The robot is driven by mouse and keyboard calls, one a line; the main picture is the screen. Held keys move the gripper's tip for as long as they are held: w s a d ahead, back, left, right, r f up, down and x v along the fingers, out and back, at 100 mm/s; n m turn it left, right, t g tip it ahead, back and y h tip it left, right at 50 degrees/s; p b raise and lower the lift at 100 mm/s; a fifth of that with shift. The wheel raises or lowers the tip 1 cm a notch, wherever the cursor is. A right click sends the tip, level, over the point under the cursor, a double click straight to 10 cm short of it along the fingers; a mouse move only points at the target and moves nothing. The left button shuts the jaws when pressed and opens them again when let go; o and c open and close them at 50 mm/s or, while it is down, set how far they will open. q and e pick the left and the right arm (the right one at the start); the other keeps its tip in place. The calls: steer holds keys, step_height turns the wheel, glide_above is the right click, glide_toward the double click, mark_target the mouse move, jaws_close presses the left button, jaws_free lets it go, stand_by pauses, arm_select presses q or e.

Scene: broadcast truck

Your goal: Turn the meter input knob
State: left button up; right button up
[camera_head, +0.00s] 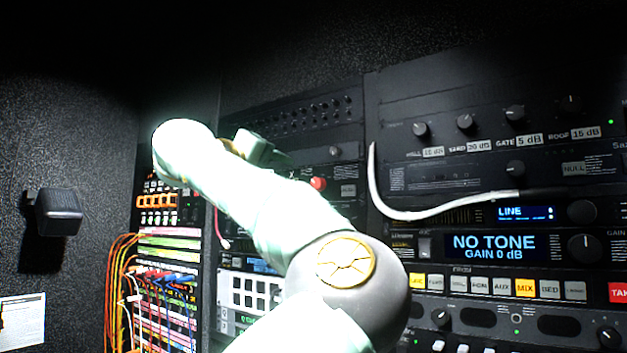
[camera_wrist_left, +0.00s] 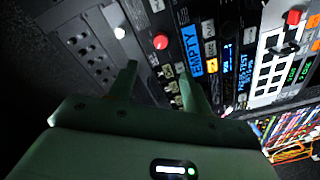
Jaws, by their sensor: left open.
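I cannot tell for certain which knob is the meter input. In the head view one dark knob (camera_head: 582,211) sits right of a blue LINE display (camera_head: 526,213), and a larger knob (camera_head: 585,247) sits right of the NO TONE display (camera_head: 493,246). My left arm crosses the middle of the head view, with its gripper (camera_head: 258,150) by the rack, partly hidden. In the left wrist view my left gripper (camera_wrist_left: 157,70) is open and empty, its fingers pointing at a panel with small controls (camera_wrist_left: 170,87) beyond the fingertips. My right gripper is not in view.
A white cable (camera_head: 440,213) hangs across the right rack. A red button (camera_head: 318,184) stands out left of it; the left wrist view shows a red button near an EMPTY display (camera_wrist_left: 193,49). Orange patch cables (camera_head: 117,270) hang at left. A dark box (camera_head: 58,212) is on the wall.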

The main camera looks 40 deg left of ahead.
mark_target(316, 184)
arm_select(q)
steer(key=w+p, duration=0.2)
steer(key=w, duration=0.2)
steer(key=w+a+p, duration=0.1)
steer(key=w+p, duration=0.1)
steer(key=w, duration=0.2)
steer(key=w+a+p, duration=0.1)
steer(key=w+p, duration=0.1)
steer(key=w, duration=0.3)
steer(key=shift+a+r, duration=0.1)
steer(key=shift+w+p, duration=0.4)
steer(key=c, duration=1)
